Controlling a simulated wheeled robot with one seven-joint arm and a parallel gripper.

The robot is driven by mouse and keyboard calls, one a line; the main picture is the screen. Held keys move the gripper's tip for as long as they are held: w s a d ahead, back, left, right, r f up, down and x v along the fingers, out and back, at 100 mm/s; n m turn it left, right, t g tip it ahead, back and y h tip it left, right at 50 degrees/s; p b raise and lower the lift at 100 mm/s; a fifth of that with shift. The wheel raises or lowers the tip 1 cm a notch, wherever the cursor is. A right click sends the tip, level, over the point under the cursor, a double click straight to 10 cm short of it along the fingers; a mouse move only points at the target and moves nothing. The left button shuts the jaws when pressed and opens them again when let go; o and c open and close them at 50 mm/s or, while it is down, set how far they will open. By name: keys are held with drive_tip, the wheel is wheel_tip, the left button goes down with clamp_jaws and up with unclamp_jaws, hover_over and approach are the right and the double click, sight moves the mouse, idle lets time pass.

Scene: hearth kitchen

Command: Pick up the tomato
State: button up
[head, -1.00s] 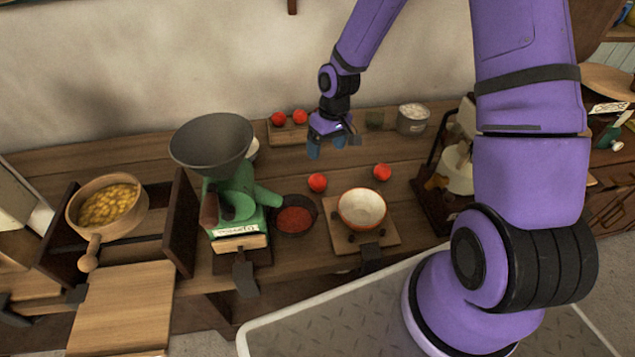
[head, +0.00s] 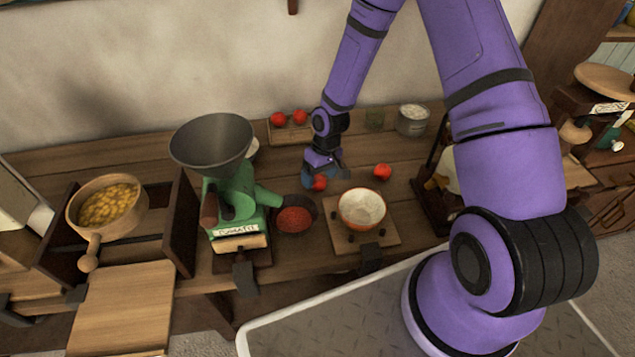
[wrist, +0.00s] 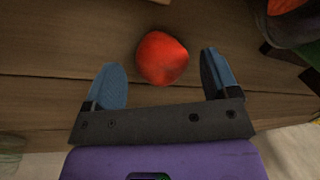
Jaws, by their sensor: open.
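A red tomato (head: 319,183) lies on the wooden counter, behind and left of the white bowl. In the wrist view the tomato (wrist: 162,58) sits ahead of the gap between my two blue fingers. My gripper (head: 324,178) is low over the counter at this tomato, and it is open and empty; it also shows in the wrist view (wrist: 164,80). I cannot tell whether a finger touches the tomato. Another tomato (head: 382,171) lies to the right on the counter. Two more tomatoes (head: 289,118) sit on a small wooden board at the back.
A white bowl with an orange rim (head: 362,209) stands on a board in front of my gripper. A dark bowl of red contents (head: 295,217) and a green grinder (head: 232,200) stand to the left. A pale-filled pot (head: 412,121) is behind right.

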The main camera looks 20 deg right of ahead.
sight(318, 181)
drive_tip(key=shift+s+a+f, duration=0.1)
drive_tip(key=shift+a+f, duration=0.05)
drive_tip(key=shift+f, duration=0.7)
drive_tip(key=c, duration=1)
drive_tip(key=shift+r, duration=0.2)
wheel_tip(318, 181, up, 10)
drive_tip(key=shift+f, duration=0.15)
